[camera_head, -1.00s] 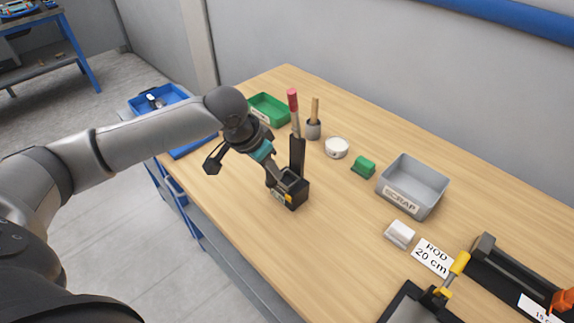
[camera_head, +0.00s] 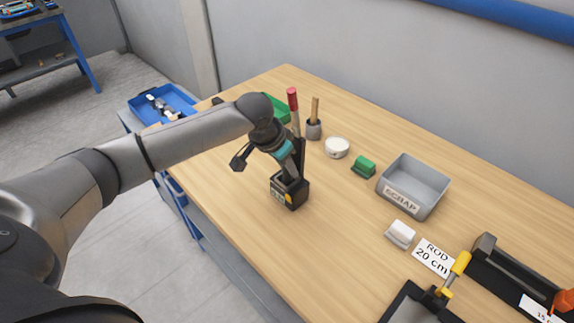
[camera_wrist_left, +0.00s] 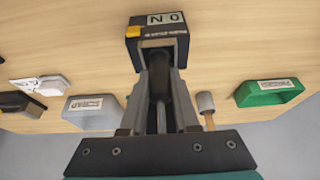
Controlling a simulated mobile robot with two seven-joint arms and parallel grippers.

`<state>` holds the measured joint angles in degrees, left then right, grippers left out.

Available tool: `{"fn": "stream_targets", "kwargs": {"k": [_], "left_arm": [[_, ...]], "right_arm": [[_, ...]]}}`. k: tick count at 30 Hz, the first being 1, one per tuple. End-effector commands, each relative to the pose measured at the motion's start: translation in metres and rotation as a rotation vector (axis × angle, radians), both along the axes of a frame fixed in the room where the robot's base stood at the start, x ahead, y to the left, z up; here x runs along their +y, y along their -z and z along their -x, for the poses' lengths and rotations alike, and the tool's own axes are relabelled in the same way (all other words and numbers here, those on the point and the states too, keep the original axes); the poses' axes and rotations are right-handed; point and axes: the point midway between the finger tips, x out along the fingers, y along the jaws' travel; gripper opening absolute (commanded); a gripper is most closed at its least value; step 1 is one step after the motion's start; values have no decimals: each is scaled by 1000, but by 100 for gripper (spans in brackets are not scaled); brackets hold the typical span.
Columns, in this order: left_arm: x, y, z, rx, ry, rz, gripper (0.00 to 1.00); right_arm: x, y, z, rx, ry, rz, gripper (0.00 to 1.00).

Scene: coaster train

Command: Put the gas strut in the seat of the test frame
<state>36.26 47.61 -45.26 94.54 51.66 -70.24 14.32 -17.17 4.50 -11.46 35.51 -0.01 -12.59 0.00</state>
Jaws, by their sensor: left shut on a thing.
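A black block-like stand with yellow and white labels (camera_head: 290,197), apparently the test frame, rests on the bench. A dark upright (camera_head: 301,150) rises at its back, partly behind my gripper. My left gripper (camera_head: 291,178) points down at the top of the block. In the left wrist view it is shut on a dark slim cylinder (camera_wrist_left: 160,85), apparently the gas strut, in line with the fingers. The block (camera_wrist_left: 160,42) is just beyond the fingertips. The strut's far end is hidden, so I cannot tell whether it is in the seat. My right gripper is not in view.
A red-topped rod (camera_head: 292,98) stands behind the block. The bench's front left is clear.

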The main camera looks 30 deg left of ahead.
Motion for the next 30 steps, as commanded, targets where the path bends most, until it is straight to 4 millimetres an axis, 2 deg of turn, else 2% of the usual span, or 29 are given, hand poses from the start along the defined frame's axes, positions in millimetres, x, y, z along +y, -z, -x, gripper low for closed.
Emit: {"fn": "stream_targets", "kwargs": {"k": [2,3,10,20,25,30], "left_arm": [[0,2,0,-1,-1,1,0],[0,2,0,0,-1,0,33],[0,2,0,0,0,0,58],[0,-2,0,-1,0,-1,59],[4,-23,8,-2,0,-2,59],[8,-58,22,-3,0,-1,59]], "right_arm": [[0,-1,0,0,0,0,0],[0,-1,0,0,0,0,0],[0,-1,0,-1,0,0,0],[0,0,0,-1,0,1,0],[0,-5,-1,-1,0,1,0],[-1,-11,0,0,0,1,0]]}}
